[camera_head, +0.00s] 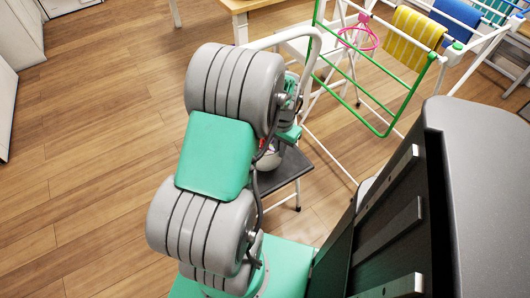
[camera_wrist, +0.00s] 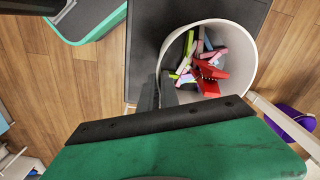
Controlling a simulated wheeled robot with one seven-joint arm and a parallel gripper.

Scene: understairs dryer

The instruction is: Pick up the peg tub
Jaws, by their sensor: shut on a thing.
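The peg tub (camera_wrist: 246,40) is a white round tub with several coloured pegs inside, red, pink, green and yellow. It shows from above in the wrist view, over a dark step (camera_wrist: 145,40). My gripper (camera_wrist: 160,92) is at the tub's lower left side, its dark fingers shut on the tub's wall at the rim. The green gripper body hides the lower part of the view. In the head view my arm hides most of the gripper and tub. I cannot tell whether the tub is lifted off the step.
In the head view, a step stool (camera_head: 284,172) stands behind my arm. A drying rack with a green frame (camera_head: 375,131) and hanging cloths, including a yellow striped one (camera_head: 415,27), is at upper right. A pink wire basket (camera_head: 360,40) is near it. Wooden floor (camera_head: 90,110) at left is clear.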

